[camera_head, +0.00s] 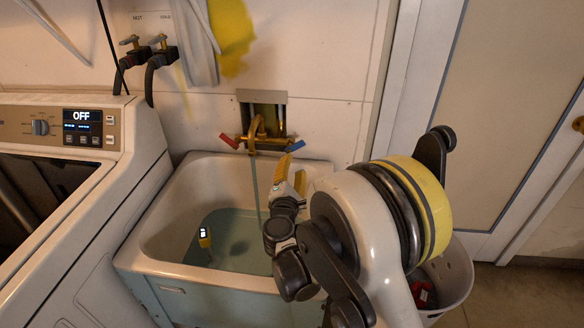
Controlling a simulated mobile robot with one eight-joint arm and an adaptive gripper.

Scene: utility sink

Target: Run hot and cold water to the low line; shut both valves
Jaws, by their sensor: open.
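The white utility sink (160,235) holds pale bluish water (235,228) in its basin. A brass faucet (256,130) is on the wall above the sink's back edge. It has a red-handled valve (229,141) on the left and a blue-handled valve (295,146) on the right. A thin stream of water (255,185) falls from the spout into the basin. My gripper (291,174), with yellow fingers, is open just below the blue handle; I cannot tell whether it touches it. My arm hides the sink's right side. I cannot make out a low line.
A yellow device (204,237) with a small display is in the basin at the left. A washer (60,180) reading OFF stands left of the sink. Two hose taps (145,50) are on the wall. A white bin (455,275) stands right, partly behind my arm.

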